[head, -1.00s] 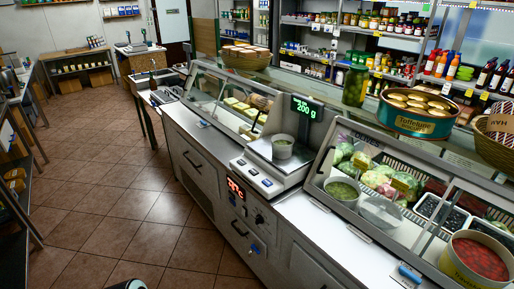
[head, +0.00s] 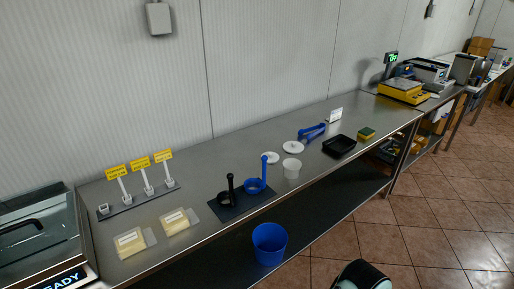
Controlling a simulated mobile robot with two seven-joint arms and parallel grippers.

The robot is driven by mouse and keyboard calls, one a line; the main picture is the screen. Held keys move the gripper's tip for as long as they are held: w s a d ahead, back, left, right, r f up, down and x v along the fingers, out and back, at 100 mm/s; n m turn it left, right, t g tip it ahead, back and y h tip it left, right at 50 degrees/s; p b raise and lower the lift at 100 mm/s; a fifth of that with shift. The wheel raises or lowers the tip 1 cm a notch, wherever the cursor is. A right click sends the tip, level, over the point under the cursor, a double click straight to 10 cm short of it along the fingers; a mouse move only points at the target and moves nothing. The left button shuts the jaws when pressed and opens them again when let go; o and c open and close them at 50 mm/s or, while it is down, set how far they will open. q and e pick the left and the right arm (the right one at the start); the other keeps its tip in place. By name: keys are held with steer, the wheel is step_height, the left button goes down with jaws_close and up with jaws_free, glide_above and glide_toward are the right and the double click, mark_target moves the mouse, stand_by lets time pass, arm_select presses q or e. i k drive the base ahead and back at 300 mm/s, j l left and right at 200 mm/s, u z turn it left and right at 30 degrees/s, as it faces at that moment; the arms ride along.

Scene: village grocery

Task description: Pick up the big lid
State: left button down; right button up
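Two round white lids lie flat on the steel counter in the head view. The larger-looking lid (head: 293,147) is to the right and a little farther back. The smaller-looking lid (head: 270,157) is to its left, just behind a white tub (head: 292,167). Both lids look uncovered, and nothing holds them. Neither of my grippers is in view. A dark rounded part at the bottom edge looks like part of my own body.
The steel counter (head: 235,150) runs along a white wall. A dark mat with a black and a blue ladle (head: 254,187), blue tongs (head: 312,131), a black tray (head: 339,146) and a sponge (head: 366,133) surround the lids. A blue bin (head: 269,244) is at the front. Tiled floor is free at right.

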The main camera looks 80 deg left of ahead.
mark_target(293, 147)
steer(key=u, duration=2.5)
steer(key=z, duration=3.05)
steer(key=u, duration=0.7)
steer(key=i+j+u, duration=0.2)
steer(key=u, duration=0.3)
steer(key=i+j+u, duration=0.15)
steer(key=u, duration=0.35)
steer(key=i+u, duration=0.35)
steer(key=u, duration=0.15)
